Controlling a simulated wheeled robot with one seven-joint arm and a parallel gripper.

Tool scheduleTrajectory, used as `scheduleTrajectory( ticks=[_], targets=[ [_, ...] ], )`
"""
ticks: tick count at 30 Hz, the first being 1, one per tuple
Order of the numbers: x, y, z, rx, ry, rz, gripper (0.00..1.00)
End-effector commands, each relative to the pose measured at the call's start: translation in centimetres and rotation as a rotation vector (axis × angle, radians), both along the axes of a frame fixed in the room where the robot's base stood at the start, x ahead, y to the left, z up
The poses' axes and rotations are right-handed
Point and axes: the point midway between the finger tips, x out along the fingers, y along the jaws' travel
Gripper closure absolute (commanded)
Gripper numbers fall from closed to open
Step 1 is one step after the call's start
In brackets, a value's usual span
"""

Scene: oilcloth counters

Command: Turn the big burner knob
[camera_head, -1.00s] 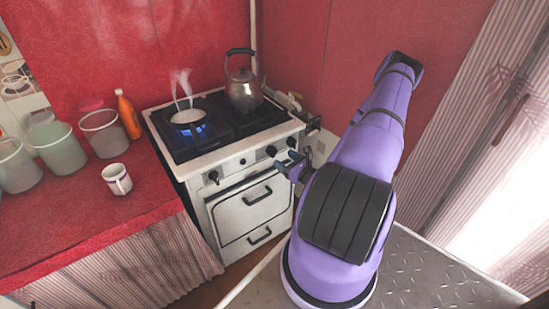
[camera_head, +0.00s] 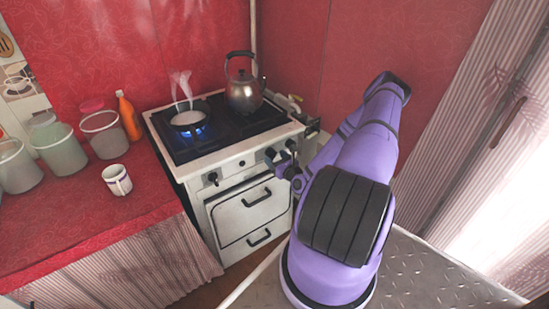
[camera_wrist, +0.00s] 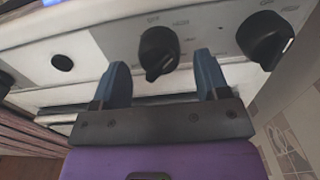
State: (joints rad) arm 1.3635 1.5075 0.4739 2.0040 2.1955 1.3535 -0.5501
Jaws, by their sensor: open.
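The white stove (camera_head: 222,162) has several black knobs on its front panel. In the wrist view one black knob (camera_wrist: 159,46) lies between and just beyond the fingertips of my gripper (camera_wrist: 160,60); its pointer end faces down. My gripper is open, and I see no finger touching the knob. A second black knob (camera_wrist: 265,38) is to the right. Which of them is the big burner knob I cannot tell from any readable label. In the head view my gripper (camera_head: 281,168) is at the right part of the panel, partly hiding the knobs there.
A steaming pan (camera_head: 188,119) sits over a blue flame. A kettle (camera_head: 244,92) stands at the back right of the stovetop. Oven handles (camera_head: 257,197) stick out below the panel. A mug (camera_head: 117,180), an orange bottle (camera_head: 128,117) and several canisters stand on the red counter at left.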

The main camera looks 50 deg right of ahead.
Motion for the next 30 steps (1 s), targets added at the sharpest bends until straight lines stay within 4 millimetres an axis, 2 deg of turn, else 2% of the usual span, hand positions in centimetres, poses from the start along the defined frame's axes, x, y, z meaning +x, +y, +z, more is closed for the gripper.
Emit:
scheduleTrajectory(
  ticks=[5,13,14,20,30],
  targets=[
    [1.03,-0.29,0.0,0.0,0.0,-0.001,0.32],
    [1.17,-0.3,0.01,0.0,0.0,-0.001,0.32],
    [1.17,-0.3,0.01,0.0,0.0,-0.001,0.34],
    [1.15,-0.3,0.01,0.0,0.0,0.0,0.8],
    [1.14,-0.3,0.0,0.034,-0.007,-0.001,0.81]
  ],
)
